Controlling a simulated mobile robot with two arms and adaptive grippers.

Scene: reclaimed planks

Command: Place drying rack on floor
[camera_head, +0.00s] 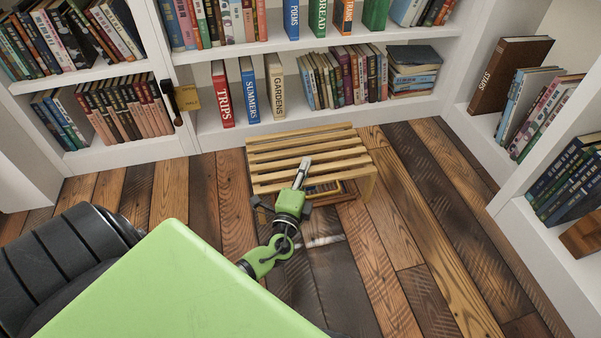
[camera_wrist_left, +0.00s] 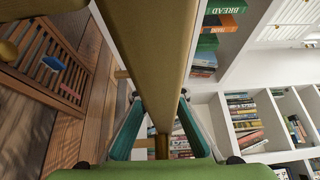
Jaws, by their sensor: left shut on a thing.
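The drying rack (camera_head: 306,150) is a pale wooden frame with several parallel slats on top and short legs. In the head view it is at or just above the plank floor in front of the bookshelf; I cannot tell whether all its legs touch. My left gripper (camera_head: 302,170) reaches its front edge and is shut on a slat or bar. In the left wrist view a thick wooden bar of the rack (camera_wrist_left: 150,50) runs between the teal fingers and hides much of the view. My right gripper is not in view.
A darker slatted wooden piece (camera_head: 325,189) lies under the rack. A white bookshelf (camera_head: 280,130) full of books stands behind, with shelves at left and right. The plank floor (camera_head: 420,240) is clear in front and to the right.

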